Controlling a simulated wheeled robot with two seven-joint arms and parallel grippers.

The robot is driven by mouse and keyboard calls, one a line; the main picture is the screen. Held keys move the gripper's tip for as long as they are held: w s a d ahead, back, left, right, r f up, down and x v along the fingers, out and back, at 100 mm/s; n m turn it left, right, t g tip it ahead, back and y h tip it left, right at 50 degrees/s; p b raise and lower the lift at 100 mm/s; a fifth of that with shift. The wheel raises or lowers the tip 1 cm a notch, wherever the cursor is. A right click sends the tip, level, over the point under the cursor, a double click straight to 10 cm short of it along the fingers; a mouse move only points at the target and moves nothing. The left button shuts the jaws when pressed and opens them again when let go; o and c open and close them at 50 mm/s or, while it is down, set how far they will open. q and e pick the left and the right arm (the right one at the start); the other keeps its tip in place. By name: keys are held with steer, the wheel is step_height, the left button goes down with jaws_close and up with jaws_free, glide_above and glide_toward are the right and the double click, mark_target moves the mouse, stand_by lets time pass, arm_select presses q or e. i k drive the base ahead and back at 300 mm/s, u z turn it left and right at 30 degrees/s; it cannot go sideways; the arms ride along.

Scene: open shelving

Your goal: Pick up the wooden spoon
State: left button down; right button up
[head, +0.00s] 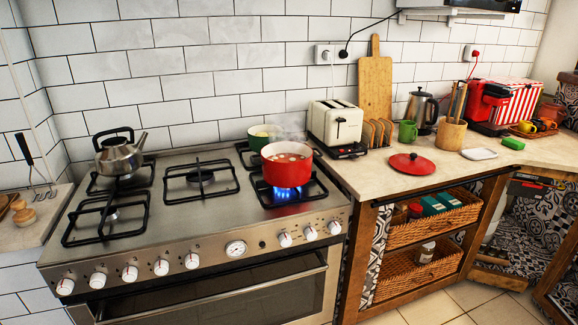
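A wooden holder (451,134) stands on the right counter, near the back. Several wooden utensils (458,103) stick up out of it. They are too small to tell which of them is a spoon, and their lower ends are hidden inside the holder. Neither of my grippers shows in the head view.
A red pot (287,171) steams over a lit blue flame on the stove (190,215), and a kettle (119,156) sits at its back left. A red lid (412,164), a green mug (408,132) and a metal jug (422,111) are near the holder. The front of the right counter (375,180) is clear.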

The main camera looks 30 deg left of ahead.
mark_target(461, 100)
steer(key=z, duration=1.2)
steer(key=i, duration=3.7)
steer(key=u, duration=2.7)
